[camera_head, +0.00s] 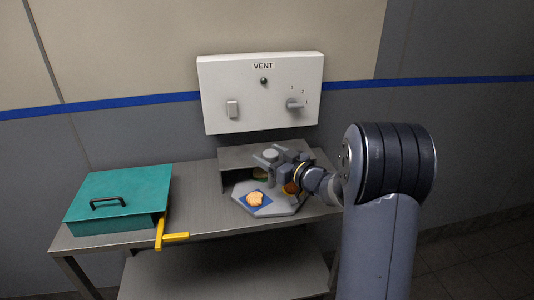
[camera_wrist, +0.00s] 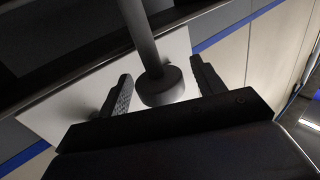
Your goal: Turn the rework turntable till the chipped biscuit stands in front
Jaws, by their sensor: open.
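The rework turntable (camera_head: 282,210) is a grey many-sided plate on the bench. A pale orange biscuit (camera_head: 254,198) with an uneven edge lies on a blue square (camera_head: 266,208) at its front. A browner piece (camera_head: 291,188) shows at the right, partly hidden by my arm, and a dark greenish one (camera_head: 260,174) shows behind. My gripper (camera_head: 268,163) is over the turntable's back part. In the wrist view its open fingers (camera_wrist: 160,84) stand either side of a grey post with a wide round end (camera_wrist: 160,88). I cannot tell whether they touch it.
A teal lidded box (camera_head: 120,190) with a black handle stands at the bench's left, with a yellow lever (camera_head: 172,237) at its front right. A white VENT panel (camera_head: 262,95) with a switch and knob is on the wall. The bench (camera_head: 210,200) is bare between box and turntable.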

